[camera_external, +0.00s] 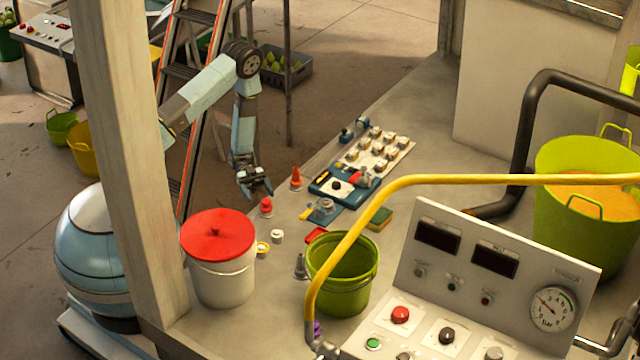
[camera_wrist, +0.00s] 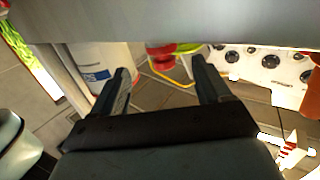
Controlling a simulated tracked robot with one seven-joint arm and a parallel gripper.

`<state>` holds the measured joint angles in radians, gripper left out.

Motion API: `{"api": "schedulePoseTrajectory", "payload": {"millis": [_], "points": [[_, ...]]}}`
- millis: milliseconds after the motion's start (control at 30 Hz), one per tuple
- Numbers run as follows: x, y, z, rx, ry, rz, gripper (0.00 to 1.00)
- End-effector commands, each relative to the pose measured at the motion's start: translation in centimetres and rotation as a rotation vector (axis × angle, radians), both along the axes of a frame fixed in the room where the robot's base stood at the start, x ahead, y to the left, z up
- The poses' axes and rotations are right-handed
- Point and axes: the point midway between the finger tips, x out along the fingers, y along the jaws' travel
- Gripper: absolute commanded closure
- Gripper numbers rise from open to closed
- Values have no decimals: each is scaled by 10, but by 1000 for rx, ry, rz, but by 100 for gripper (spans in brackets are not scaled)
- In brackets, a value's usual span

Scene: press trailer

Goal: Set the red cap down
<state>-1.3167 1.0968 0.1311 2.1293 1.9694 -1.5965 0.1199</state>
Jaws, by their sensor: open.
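A small red cap (camera_external: 265,206) sits on the grey bench top, near the bench edge. My gripper (camera_external: 257,191) is just above it in the external view, with its fingers spread apart. I cannot tell whether the fingers touch the cap. In the wrist view the two fingers of my gripper (camera_wrist: 160,75) are wide apart with nothing clamped between them. A red object (camera_wrist: 162,58) shows beyond the fingers there; I cannot tell whether it is the same cap.
A white bucket with a red lid (camera_external: 217,235) stands left of the cap. A small white cap (camera_external: 277,237) and an orange cone (camera_external: 296,178) are close by. A green bucket (camera_external: 342,290), a yellow rail (camera_external: 400,183) and a control panel (camera_external: 490,270) stand to the right.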

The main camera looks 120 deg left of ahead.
Motion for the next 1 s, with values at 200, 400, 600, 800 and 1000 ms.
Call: {"api": "schedulePoseTrajectory", "payload": {"millis": [200,400,600,800,1000], "points": [[-33,22,2,1,-1,2,23],[-50,33,3,0,0,0,22],[-54,35,3,-1,0,0,15],[-54,35,3,-1,0,0,15],[-53,35,6,0,0,0,15]]}}
